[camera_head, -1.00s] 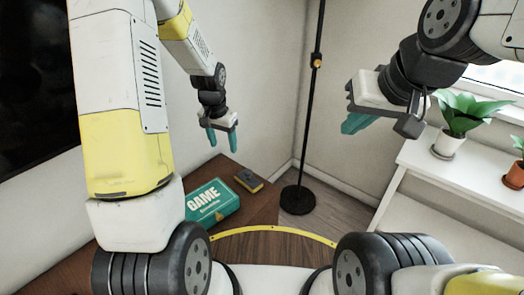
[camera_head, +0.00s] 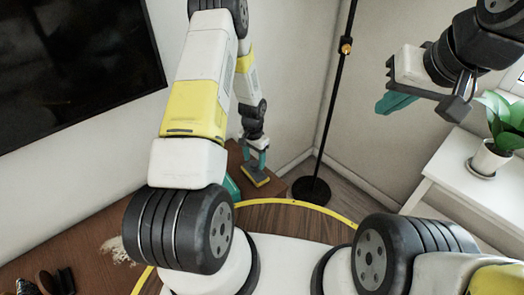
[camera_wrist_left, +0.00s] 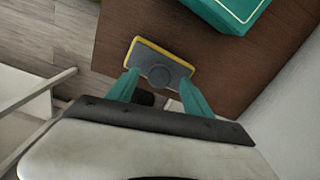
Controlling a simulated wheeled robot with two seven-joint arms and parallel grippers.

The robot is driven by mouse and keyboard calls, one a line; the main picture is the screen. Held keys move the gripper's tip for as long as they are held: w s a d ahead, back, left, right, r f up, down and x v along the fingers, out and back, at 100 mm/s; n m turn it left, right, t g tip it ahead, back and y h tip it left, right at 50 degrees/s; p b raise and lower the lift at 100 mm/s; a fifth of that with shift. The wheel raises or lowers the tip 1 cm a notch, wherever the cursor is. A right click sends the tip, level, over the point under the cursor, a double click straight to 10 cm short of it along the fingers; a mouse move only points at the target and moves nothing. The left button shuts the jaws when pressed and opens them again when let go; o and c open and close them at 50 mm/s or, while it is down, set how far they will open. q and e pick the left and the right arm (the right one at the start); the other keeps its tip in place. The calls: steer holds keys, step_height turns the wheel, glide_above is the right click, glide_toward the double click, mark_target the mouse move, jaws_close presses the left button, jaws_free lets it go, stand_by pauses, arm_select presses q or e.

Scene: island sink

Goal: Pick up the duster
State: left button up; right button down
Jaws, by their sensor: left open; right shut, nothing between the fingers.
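The duster is a small flat block with a yellow edge and a grey top with a round knob. It lies on the brown wooden table, and in the head view the duster (camera_head: 256,177) is partly covered by my left gripper (camera_head: 255,160). In the left wrist view the duster (camera_wrist_left: 158,52) lies ahead of my left gripper (camera_wrist_left: 158,83). Its teal fingers are open, with one tip near each side of the duster. Contact cannot be told. My right gripper (camera_head: 392,103) is shut and empty, raised at the right, away from the table.
A teal game box (camera_wrist_left: 233,10) lies beside the duster, mostly hidden behind my arm in the head view. A black lamp stand (camera_head: 311,190) rises past the table corner. A white shelf (camera_head: 470,195) holds a potted plant (camera_head: 494,150). A pale wall is behind.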

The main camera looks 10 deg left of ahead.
mark_target(255, 169)
arm_select(q)
steer(key=shift+f, duration=1.35)
jaws_close()
